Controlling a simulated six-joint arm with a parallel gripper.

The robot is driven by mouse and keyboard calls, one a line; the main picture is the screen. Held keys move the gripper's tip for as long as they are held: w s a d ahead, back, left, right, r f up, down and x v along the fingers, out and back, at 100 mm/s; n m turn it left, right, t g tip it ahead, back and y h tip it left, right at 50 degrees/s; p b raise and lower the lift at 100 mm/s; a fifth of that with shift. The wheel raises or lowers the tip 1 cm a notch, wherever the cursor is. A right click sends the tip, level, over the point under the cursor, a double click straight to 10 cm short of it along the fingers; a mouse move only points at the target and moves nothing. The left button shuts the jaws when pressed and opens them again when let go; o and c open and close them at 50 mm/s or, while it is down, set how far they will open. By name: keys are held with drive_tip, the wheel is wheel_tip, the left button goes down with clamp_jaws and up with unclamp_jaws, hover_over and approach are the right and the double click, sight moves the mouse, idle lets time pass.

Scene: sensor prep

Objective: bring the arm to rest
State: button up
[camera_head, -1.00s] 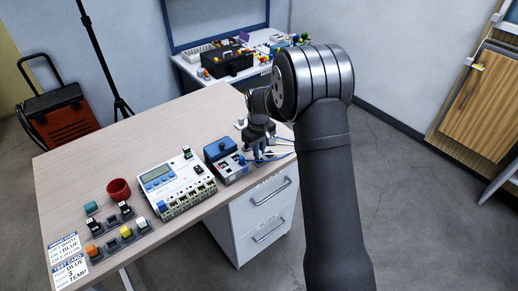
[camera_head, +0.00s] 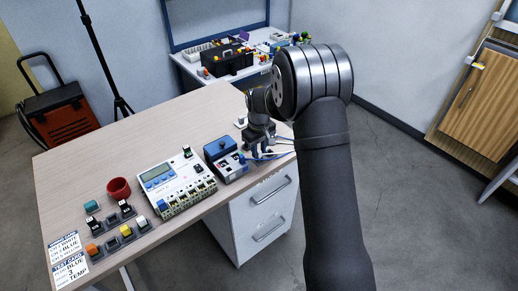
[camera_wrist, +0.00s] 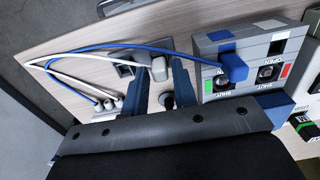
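My gripper (camera_head: 257,147) is at the right edge of the wooden desk (camera_head: 180,120), just right of a grey box with a blue top (camera_head: 222,158). In the wrist view my gripper (camera_wrist: 160,78) has its two dark blue fingers apart, with nothing held between them. A dark round knob shows in the gap. The grey box (camera_wrist: 250,60) is beside the right finger, with a blue plug (camera_wrist: 233,67) in it. A blue cable (camera_wrist: 110,47) and a white cable (camera_wrist: 70,72) loop past the fingers on the left. My arm stays bent over the desk's right edge.
The desk's back left is clear.

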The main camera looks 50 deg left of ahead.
drive_tip(key=o, duration=0.4)
drive_tip(key=shift+r, duration=3.5)
drive_tip(key=shift+f, duration=3.5)
drive_tip(key=shift+r, duration=0.1)
